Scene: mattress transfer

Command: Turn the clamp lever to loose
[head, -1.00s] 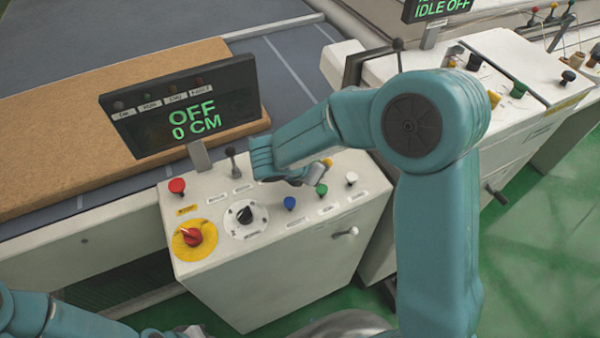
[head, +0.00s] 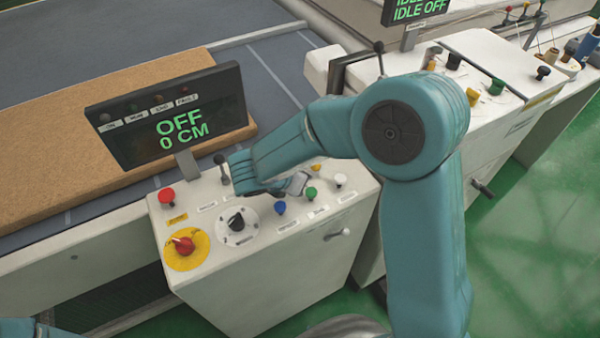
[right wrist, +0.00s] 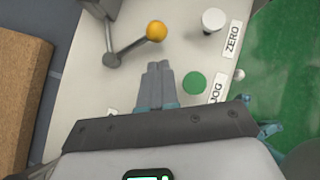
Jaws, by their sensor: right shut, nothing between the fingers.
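The white control panel (head: 195,245) stands ahead of me. In the right wrist view a grey lever (right wrist: 130,47) with a yellow ball end (right wrist: 157,31) lies near the panel's far edge. The yellow end shows in the head view (head: 317,167); my arm hides much of its shaft. I see no label naming the clamp lever. A second upright lever (head: 220,159) with a dark knob stands left of my wrist. My right gripper (right wrist: 160,66) is shut and empty above the panel, just short of the yellow-ended lever and apart from it. My left gripper is out of view.
A white knob (right wrist: 213,20) labelled ZERO and a green button (right wrist: 195,83) by a JOG label sit close to my fingers. A blue button (head: 280,207), black dial (head: 236,221) and red emergency button (head: 183,245) are further left. The display (head: 170,115) reads OFF, 0 CM.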

